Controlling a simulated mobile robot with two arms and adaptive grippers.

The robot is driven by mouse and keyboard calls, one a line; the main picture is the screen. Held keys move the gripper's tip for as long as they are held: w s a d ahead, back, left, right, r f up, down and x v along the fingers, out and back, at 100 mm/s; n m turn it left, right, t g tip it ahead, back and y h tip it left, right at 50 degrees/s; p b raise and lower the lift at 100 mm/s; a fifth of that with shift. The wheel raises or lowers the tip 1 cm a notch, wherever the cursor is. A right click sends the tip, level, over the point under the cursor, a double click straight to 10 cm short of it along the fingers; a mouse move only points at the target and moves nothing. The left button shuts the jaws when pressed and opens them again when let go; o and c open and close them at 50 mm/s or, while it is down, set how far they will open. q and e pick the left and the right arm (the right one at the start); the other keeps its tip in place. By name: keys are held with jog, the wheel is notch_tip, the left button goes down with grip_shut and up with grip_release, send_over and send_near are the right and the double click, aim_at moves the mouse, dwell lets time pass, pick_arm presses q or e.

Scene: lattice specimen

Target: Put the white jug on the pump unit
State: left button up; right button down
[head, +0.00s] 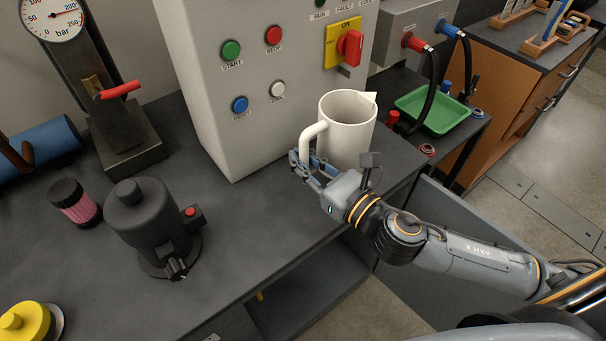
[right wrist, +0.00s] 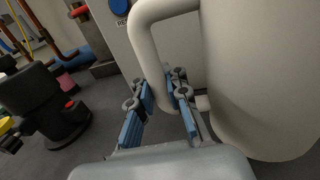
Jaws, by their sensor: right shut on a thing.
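The white jug (head: 347,127) is upright beside the grey control cabinet, with its spout to the right and its handle to the left. My right gripper (head: 306,172) is shut on the lower part of the jug's handle. In the right wrist view, the handle runs down between the blue fingers (right wrist: 163,112), and the jug body (right wrist: 262,75) fills the right side. I cannot tell whether the jug's base touches the bench. A dark cylindrical unit with a red button, which looks like the pump unit (head: 143,219), stands upright on the bench at left. My left gripper is out of view.
The control cabinet (head: 215,120) stands behind, between the jug and the dark unit. A pink-and-black cylinder (head: 75,203) and a yellow-topped piece (head: 25,322) are near the dark unit. A green tray (head: 438,108) is at right. The bench (head: 245,215) in front of the cabinet is clear.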

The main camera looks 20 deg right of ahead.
jog(key=shift+w+d+f+b, duration=0.1)
jog(key=shift+w+f+b, duration=0.1)
jog(key=shift+f, duration=0.5)
jog(key=shift+w+d+f+b, duration=0.1)
jog(key=shift+w+f+b, duration=0.05)
jog(key=shift+f, duration=0.55)
jog(key=shift+w+f+b, duration=0.2)
jog(key=shift+f, duration=0.5)
jog(key=shift+f, duration=0.2)
jog(key=c, duration=1.3)
grip_release()
